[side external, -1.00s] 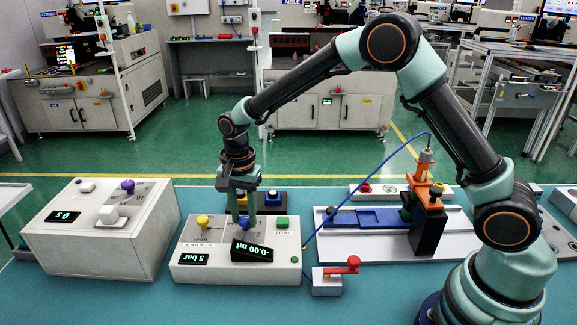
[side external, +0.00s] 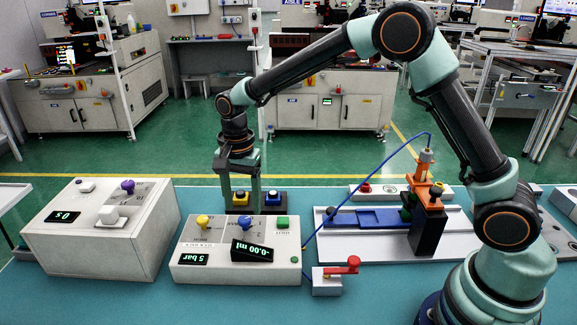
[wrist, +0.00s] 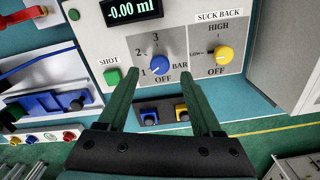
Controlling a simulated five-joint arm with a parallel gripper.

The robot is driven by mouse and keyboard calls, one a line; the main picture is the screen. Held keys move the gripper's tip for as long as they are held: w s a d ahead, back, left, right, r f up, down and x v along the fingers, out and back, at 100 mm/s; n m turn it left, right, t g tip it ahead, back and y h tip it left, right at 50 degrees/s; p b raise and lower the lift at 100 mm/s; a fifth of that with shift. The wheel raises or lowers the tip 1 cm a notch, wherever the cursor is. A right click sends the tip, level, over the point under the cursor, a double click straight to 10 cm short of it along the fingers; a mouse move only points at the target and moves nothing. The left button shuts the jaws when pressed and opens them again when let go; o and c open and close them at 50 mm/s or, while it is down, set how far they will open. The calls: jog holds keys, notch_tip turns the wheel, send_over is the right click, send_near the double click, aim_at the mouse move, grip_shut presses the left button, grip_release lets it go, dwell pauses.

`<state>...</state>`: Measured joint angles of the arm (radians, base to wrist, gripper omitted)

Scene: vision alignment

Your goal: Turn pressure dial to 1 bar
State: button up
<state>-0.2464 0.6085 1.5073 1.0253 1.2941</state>
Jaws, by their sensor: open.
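In the side view, the blue dial (side external: 245,222) sits on the white dispenser box (side external: 230,273), behind a tilted black display (side external: 252,250) reading -0.00 ml. A small display (side external: 187,259) on the box's front appears to read 5 bar. My gripper (side external: 241,210) is open and empty, above the dial. In the wrist view, the fingers of my gripper (wrist: 158,78) stand apart on either side of it.
A yellow suck back knob (wrist: 224,55) and a green shot button (wrist: 112,76) flank the dial. A yellow and a blue button (side external: 274,197) stand behind the box. A white timer box (side external: 95,240) is at the left; a red-handled valve (side external: 340,268) is at the front right.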

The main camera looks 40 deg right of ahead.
aim_at(247, 218)
notch_tip(247, 218, up, 9)
jog(key=shift+f, duration=0.2)
dwell(0.3)
jog(key=s+d+r+n+t, duration=0.3)
jog(key=s+d+r+n, duration=0.35)
jog(key=s, duration=0.25)
jog(key=s+d+f+n+t, duration=0.1)
jog(key=s+d+n+t, duration=0.1)
jog(key=s+d+n, duration=0.3)
jog(key=s, duration=0.3)
jog(key=shift+s+f+t, duration=0.15)
jog(key=shift+s+t, duration=0.15)
jog(key=shift+s, duration=0.1)
jog(key=shift+d+n, duration=0.1)
jog(key=shift+n, duration=0.15)
